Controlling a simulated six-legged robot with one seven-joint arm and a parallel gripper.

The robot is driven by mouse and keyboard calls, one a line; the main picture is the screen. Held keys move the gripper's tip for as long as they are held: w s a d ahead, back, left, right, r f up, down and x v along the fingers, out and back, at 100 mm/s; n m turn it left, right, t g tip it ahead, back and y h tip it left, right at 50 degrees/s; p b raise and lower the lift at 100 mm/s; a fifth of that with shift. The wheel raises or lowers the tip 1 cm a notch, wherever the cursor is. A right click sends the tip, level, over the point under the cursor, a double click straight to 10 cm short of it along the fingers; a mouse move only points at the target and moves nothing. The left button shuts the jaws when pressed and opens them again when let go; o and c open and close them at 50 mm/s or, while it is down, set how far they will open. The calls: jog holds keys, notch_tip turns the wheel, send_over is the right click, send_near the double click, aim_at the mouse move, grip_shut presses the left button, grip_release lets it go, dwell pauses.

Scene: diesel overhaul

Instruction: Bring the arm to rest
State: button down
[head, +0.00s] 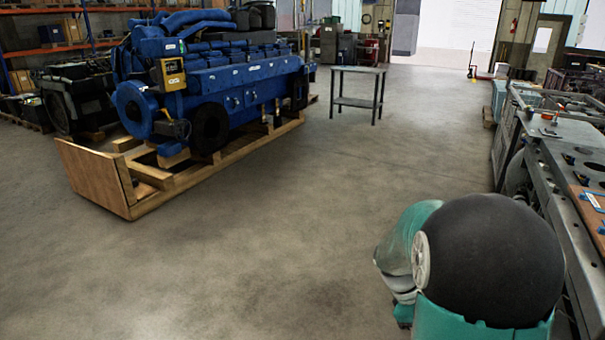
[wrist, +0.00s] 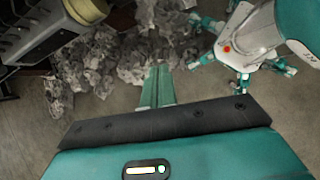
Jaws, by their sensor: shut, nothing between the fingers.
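My gripper (wrist: 159,71) shows in the wrist view, its two teal fingers together with no gap and nothing between them. It points down over the floor. My arm (head: 488,255) fills the lower right of the head view as a large black rounded joint with teal and white parts. The gripper itself does not show in the head view. My own teal and white legs show at the upper right of the wrist view.
Crumpled grey material (wrist: 72,78) lies beyond the fingers in the wrist view. In the head view, a metal bench (head: 545,150) runs along the right, close to my arm. A blue engine (head: 235,88) stands on a wooden pallet at left. The middle floor is clear.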

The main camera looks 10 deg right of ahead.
jog(key=s+a+r+m+t+y, duration=0.1)
jog(key=s+a+r+m+t, duration=0.1)
jog(key=a+r, duration=0.4)
jog(key=s+a+r+m+t+y, duration=0.2)
jog(key=a+r, duration=0.4)
jog(key=a, duration=0.3)
jog(key=s+a+r+m+t+y, duration=0.1)
jog(key=s+a+r+m+t, duration=0.2)
jog(key=a+r+t, duration=0.2)
jog(key=a+r, duration=0.1)
jog(key=a, duration=0.1)
jog(key=shift+s+a+m+t+y, duration=0.25)
jog(key=shift+a+m+t+y, duration=0.1)
jog(key=shift+m+t+y, duration=0.05)
jog(key=shift+d, duration=0.15)
